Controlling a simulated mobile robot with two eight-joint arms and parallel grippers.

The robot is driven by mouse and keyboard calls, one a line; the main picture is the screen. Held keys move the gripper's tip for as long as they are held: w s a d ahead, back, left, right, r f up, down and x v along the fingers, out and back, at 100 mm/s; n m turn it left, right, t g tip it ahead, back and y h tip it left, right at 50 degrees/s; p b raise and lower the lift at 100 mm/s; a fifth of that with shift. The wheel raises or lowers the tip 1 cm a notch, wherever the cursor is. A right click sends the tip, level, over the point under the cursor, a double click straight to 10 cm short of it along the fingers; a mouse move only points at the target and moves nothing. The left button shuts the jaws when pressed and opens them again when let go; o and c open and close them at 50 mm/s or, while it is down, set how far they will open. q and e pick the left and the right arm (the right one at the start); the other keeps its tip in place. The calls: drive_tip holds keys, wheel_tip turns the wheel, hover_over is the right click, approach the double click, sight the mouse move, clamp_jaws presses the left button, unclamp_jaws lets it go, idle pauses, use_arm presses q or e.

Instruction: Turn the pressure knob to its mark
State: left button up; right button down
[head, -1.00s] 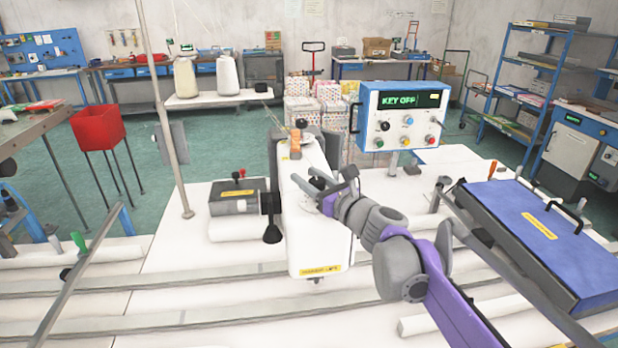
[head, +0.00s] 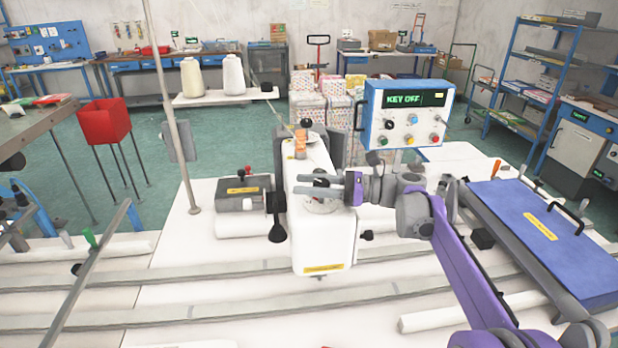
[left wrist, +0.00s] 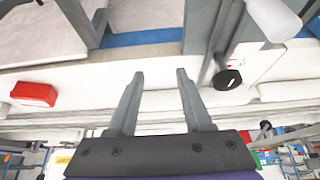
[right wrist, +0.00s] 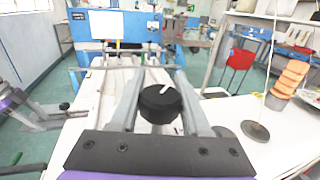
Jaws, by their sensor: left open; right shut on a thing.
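The black pressure knob (right wrist: 160,104) with a white pointer line sits between the fingers of my right gripper (right wrist: 163,75) in the right wrist view. The pointer slants up and to the right there. In the head view the knob (head: 321,182) is on top of the white sewing machine head (head: 322,245), above a pale round dial (head: 321,206). My right gripper (head: 318,186) reaches in from the right and is shut on the knob. The dial's mark is too small to make out. My left gripper (left wrist: 160,73) is open and empty in the left wrist view; the head view does not show it.
A blue control box (head: 408,115) reading "KEY OFF" stands behind the machine. A thread stand pole (head: 172,110) rises at the left. A grey box (head: 243,194) is left of the machine head, and a blue panel (head: 540,240) lies at the right.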

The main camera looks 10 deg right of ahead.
use_arm(q)
drive_tip(key=r+p, duration=0.1)
drive_tip(key=w+r+p, duration=0.1)
drive_tip(key=r, duration=0.1)
drive_tip(key=shift+w+r, duration=0.1)
drive_tip(key=shift+w, duration=0.05)
use_arm(e)
drive_tip(key=n+g, duration=0.2)
drive_tip(key=g, duration=0.1)
drive_tip(key=s+n+g, duration=0.1)
drive_tip(key=n+g, duration=0.1)
drive_tip(key=g, duration=0.2)
drive_tip(key=shift+n+g, duration=0.3)
drive_tip(key=shift+n, duration=0.1)
drive_tip(key=shift+s, duration=0.15)
drive_tip(key=shift+c, duration=1.8)
unclamp_jaws()
drive_tip(key=shift+a, duration=0.1)
use_arm(q)
drive_tip(key=shift+d, duration=0.15)
